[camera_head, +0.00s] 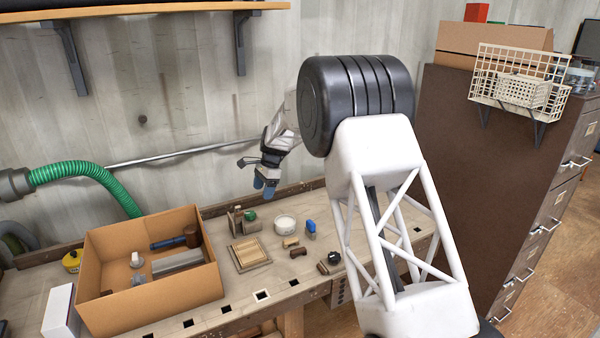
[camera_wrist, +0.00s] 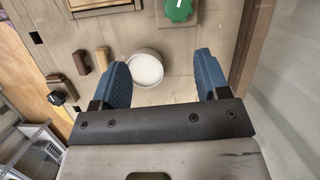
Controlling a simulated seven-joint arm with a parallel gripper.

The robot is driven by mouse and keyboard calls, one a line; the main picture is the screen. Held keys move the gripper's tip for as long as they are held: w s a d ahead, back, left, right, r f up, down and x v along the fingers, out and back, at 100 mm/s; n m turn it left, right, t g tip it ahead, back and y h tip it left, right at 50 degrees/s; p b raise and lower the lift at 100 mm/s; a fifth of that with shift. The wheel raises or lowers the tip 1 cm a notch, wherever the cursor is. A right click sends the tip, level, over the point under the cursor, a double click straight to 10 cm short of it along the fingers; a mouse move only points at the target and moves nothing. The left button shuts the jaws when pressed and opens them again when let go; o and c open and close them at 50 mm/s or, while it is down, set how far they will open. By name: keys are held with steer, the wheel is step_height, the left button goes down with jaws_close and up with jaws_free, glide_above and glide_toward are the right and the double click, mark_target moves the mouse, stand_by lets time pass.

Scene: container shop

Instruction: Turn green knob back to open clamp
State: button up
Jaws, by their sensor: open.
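The green knob (camera_wrist: 179,8) sits at the top of the wrist view on a wooden clamp block (camera_wrist: 178,19). In the head view the green knob (camera_head: 251,216) is on the clamp (camera_head: 243,221) on the workbench, at the bench's back part. My gripper (camera_head: 265,188) hangs above the bench, up and to the right of the knob. In the wrist view my gripper (camera_wrist: 162,80) has two blue fingers spread wide apart with nothing between them touching. A white round tub (camera_wrist: 145,69) shows below, between the fingers.
A cardboard box (camera_head: 154,308) with tools stands on the bench at left. A square wooden frame (camera_head: 250,254) lies in front of the clamp. The white tub (camera_head: 285,225), a blue item (camera_head: 310,227) and small wooden blocks (camera_head: 298,252) stand to the right.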

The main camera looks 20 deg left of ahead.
steer(key=s+d+r+t+h, duration=0.1)
steer(key=s+d+r, duration=0.1)
steer(key=d+r, duration=0.4)
steer(key=s+d+r+n+t+h, duration=0.1)
steer(key=s+d+r+t, duration=0.1)
steer(key=d+r, duration=0.3)
steer(key=shift+s+d+r+n, duration=0.3)
steer(key=shift+s+d+r, duration=0.15)
steer(key=shift+d, duration=1.7)
steer(key=shift+a+f, duration=0.1)
steer(key=m+g+y, duration=0.3)
glide_toward(251, 213)
steer(key=shift+w+a+f, duration=0.1)
steer(key=shift+a+f, duration=0.3)
steer(key=shift+f, duration=0.2)
steer(key=shift+f, duration=0.15)
steer(key=shift+x, duration=3.8)
